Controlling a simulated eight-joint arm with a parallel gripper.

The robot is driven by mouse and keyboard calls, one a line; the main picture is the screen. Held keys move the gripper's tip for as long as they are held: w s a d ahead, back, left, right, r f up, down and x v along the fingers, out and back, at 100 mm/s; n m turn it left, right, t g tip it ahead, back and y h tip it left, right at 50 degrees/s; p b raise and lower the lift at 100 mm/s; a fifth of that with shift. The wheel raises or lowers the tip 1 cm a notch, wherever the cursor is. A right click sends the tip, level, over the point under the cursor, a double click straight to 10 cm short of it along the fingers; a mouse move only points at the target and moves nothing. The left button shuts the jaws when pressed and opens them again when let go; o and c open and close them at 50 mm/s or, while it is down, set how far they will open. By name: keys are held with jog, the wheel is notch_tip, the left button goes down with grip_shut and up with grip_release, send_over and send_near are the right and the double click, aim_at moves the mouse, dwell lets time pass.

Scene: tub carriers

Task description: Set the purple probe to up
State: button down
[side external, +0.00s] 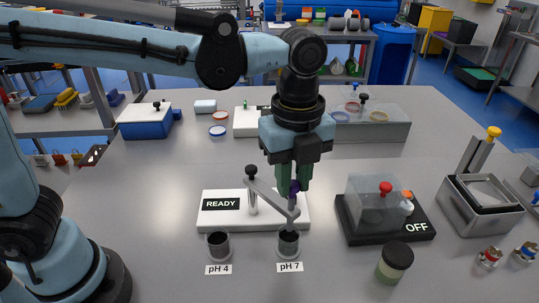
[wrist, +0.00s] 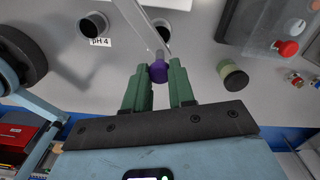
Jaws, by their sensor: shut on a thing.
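The purple probe (side external: 295,187) hangs at the end of a grey swing arm (side external: 268,197) above the pH 7 cup (side external: 288,242). The swing arm joins a post on a white base (side external: 215,219) that shows READY. My gripper (side external: 291,188) points down from above, with its green fingers around the probe's purple top. In the wrist view the purple top (wrist: 159,72) sits between the fingertips (wrist: 160,74). The probe's lower part reaches down to the pH 7 cup; I cannot tell how deep its tip is.
The pH 4 cup (side external: 218,245) stands left of the pH 7 cup. A black-based device (side external: 386,233) marked OFF with a clear cover and a dark-lidded jar (side external: 395,262) are to the right. The table front between the cups and jar is clear.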

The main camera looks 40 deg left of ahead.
jog(key=shift+r, duration=0.15)
jog(key=c, duration=0.9)
grip_release()
jog(key=shift+c, duration=0.2)
notch_tip(320, 180, up, 12)
jog(key=s+a+f+n+t, duration=0.2)
jog(key=a+f+n+t, duration=0.1)
jog(key=a+f+n, duration=0.4)
jog(key=s+a+f+n+t, duration=0.1)
jog(key=a+f+n+t, duration=0.3)
jog(key=a+f+n, duration=0.3)
jog(key=a+n, duration=0.5)
jog(key=n, duration=0.4)
jog(key=shift+s+a+f, duration=0.15)
jog(key=shift+s+f, duration=0.2)
jog(key=shift+s, duration=0.05)
